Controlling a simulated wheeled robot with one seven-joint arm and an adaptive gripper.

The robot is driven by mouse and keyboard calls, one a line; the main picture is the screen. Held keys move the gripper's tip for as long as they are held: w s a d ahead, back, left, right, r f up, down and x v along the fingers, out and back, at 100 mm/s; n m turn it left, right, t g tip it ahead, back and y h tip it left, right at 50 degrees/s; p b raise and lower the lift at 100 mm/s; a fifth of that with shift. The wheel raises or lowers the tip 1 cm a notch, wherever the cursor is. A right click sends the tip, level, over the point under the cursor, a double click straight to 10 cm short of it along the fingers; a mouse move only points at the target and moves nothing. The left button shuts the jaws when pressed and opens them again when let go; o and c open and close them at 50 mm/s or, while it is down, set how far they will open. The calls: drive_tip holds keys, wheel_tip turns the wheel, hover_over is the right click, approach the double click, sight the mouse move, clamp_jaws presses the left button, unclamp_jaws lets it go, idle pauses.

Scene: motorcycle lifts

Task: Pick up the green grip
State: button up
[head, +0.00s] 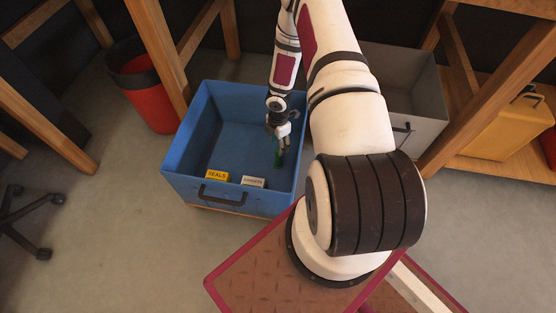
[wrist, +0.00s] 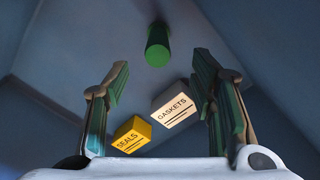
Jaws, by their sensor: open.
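The green grip (wrist: 157,48) is a short green cylinder inside the blue bin (head: 240,198). In the wrist view it is seen nearly end-on, beyond my fingertips and between their lines. In the head view the green grip (head: 278,160) shows as a small green patch just below my gripper (head: 281,146), partly hidden by it. My gripper (wrist: 160,72) is open and empty, its two fingers wide apart, and reaches down into the bin. I cannot tell how large the gap to the grip is.
A yellow SEALS box (head: 217,175) and a white GASKETS box (head: 252,181) sit near the bin's front wall; the SEALS box (wrist: 131,135) and GASKETS box (wrist: 173,109) also show in the wrist view. A grey bin (head: 425,100) stands right, a red bucket (head: 150,95) left.

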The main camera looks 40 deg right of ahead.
sight(278, 158)
wheel_tip(278, 158, down, 7)
drive_tip(key=b, duration=0.3)
drive_tip(key=shift+w+r, duration=0.15)
clamp_jaws()
